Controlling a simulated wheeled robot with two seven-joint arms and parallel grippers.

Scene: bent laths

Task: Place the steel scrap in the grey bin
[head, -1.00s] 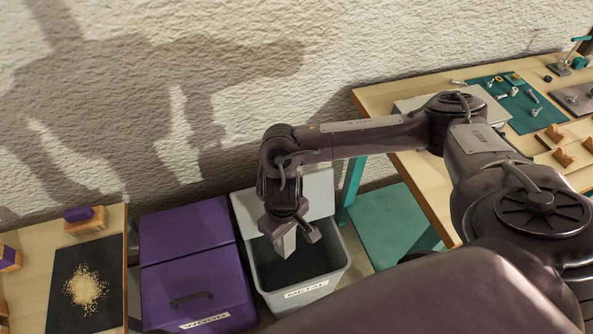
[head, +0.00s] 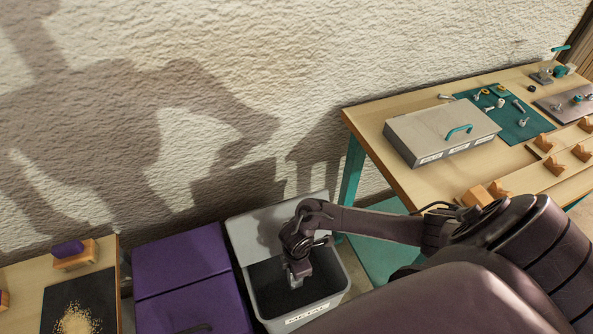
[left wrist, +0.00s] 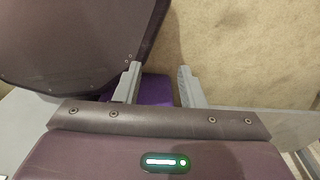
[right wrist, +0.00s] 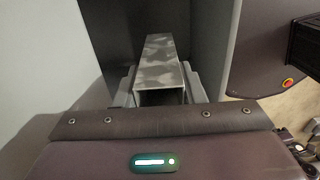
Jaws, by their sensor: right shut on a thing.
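The steel scrap is a short grey, mottled square tube (right wrist: 158,62), held between the fingers of my right gripper (right wrist: 160,86) in the right wrist view. The grey bin (head: 337,299) stands open on the floor, its pale lid (head: 262,232) tilted back towards the wall. In the head view my right gripper (head: 297,278) points down inside the bin's mouth, against the dark inside. The bin's walls flank the tube in the right wrist view. The tube's far end, and whether it touches the bottom, I cannot tell. My left gripper (left wrist: 158,74) is open and empty.
A purple bin (head: 185,265) with its lid shut stands close to the left of the grey bin. A workbench (head: 372,121) with a grey case (head: 410,137) and small parts is at the right. A table (head: 25,285) with a dark mat is at the left.

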